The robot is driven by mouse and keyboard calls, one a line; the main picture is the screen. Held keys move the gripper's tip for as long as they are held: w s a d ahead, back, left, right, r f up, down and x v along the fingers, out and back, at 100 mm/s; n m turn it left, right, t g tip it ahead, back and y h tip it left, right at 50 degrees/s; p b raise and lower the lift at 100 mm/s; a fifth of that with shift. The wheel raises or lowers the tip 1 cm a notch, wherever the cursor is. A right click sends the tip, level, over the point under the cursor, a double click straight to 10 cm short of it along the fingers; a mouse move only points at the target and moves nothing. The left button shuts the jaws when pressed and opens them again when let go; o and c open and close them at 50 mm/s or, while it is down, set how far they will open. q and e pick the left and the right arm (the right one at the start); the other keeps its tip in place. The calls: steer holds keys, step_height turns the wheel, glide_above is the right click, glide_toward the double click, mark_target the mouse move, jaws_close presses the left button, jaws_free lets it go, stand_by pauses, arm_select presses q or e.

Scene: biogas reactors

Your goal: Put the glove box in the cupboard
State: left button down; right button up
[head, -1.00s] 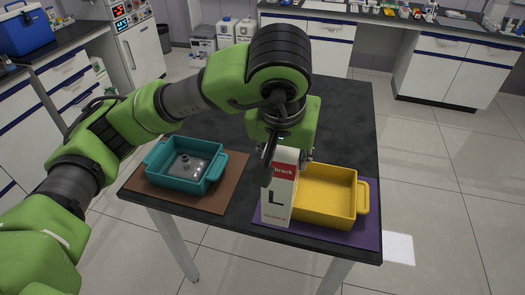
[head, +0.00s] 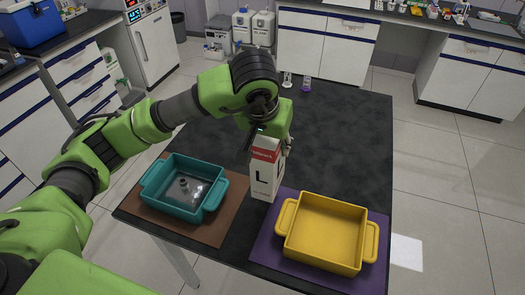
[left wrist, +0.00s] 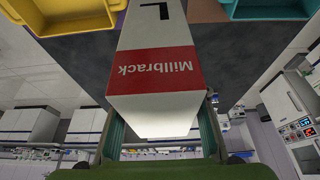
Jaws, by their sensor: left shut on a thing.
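The glove box is a white carton (head: 264,178) with a red band and a large "L". In the left wrist view the same carton (left wrist: 160,70) shows the name "Millbrack" on its red band. My left gripper (head: 268,137) is shut on the upper end of the carton, which hangs upright over the dark table between the two trays. Whether its bottom touches the table I cannot tell. In the left wrist view the fingers (left wrist: 160,135) flank the carton. My right gripper is not in view. No cupboard is marked as the task's one; several white cabinets stand around the room.
A teal tray (head: 150,199) holding a clear item sits on a brown mat (head: 213,232). An empty yellow tray (head: 327,232) sits on a purple mat (head: 262,252). Two small items (head: 306,83) stand at the table's far edge. White cabinets (head: 325,46) line the back wall.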

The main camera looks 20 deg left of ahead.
arm_select(q)
steer(key=a+f+p, duration=0.1)
steer(key=f, duration=0.1)
steer(key=w+a+f+p, duration=0.1)
steer(key=f, duration=0.1)
steer(key=w+f+p, duration=0.1)
steer(key=f, duration=0.1)
steer(key=shift+w+a+f, duration=0.2)
steer(key=shift+a, duration=0.2)
steer(key=shift+f, duration=0.6)
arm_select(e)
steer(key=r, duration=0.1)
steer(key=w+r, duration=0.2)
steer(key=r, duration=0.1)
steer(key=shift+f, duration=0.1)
arm_select(q)
steer(key=shift+f, duration=0.2)
steer(key=c, duration=1.2)
jaws_free()
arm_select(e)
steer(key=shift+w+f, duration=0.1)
